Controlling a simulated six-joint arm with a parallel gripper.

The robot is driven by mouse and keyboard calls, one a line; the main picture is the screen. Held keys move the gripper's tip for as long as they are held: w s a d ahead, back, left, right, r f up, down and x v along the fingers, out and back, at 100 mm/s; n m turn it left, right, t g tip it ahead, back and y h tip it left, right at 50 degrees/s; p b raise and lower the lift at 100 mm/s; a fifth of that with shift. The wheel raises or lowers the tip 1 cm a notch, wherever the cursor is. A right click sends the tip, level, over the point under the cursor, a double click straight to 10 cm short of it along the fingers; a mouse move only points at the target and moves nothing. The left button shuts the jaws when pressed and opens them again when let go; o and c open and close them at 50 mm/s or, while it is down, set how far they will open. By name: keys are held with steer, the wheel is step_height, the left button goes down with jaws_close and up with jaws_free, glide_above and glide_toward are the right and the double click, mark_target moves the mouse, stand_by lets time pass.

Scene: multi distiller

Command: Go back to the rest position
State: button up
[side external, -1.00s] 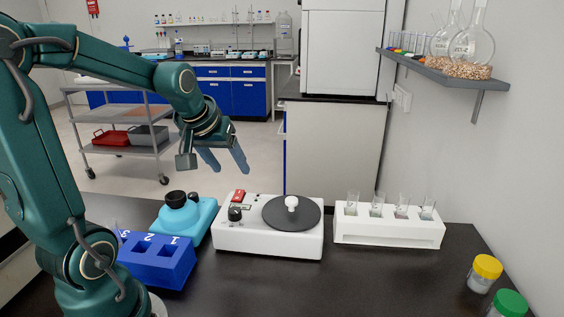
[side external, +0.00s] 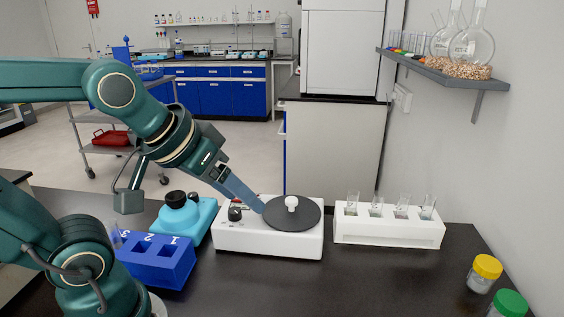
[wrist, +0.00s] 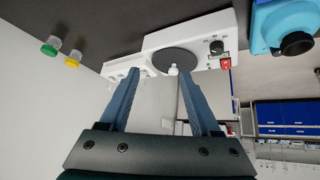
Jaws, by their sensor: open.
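The white machine (side external: 270,246) stands on the black bench, with a round dark lid (side external: 292,222) and a white knob on top. It also shows ahead of the fingers in the wrist view (wrist: 205,33). I cannot tell exactly how far the fingertips are from the machine.
A blue numbered rack (side external: 165,275) and a cyan device (side external: 203,222) stand left of the machine. A white rack (side external: 385,236) with glass tubes stands right. Yellow-capped (side external: 485,272) and green-capped (side external: 508,305) jars stand at the right edge. A shelf (side external: 445,77) holds flasks.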

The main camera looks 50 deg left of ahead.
steer(key=shift+s+d, duration=0.1)
steer(key=shift+s, duration=0.05)
steer(key=s+f+m, duration=0.1)
steer(key=s+d+f+g, duration=0.1)
steer(key=s, duration=0.1)
steer(key=s+d+f+m, duration=0.1)
steer(key=shift+s+f+m+g+h, duration=0.1)
steer(key=shift+s+m+g+h, duration=0.2)
steer(key=shift+s+h, duration=0.1)
steer(key=shift+w, duration=0.1)
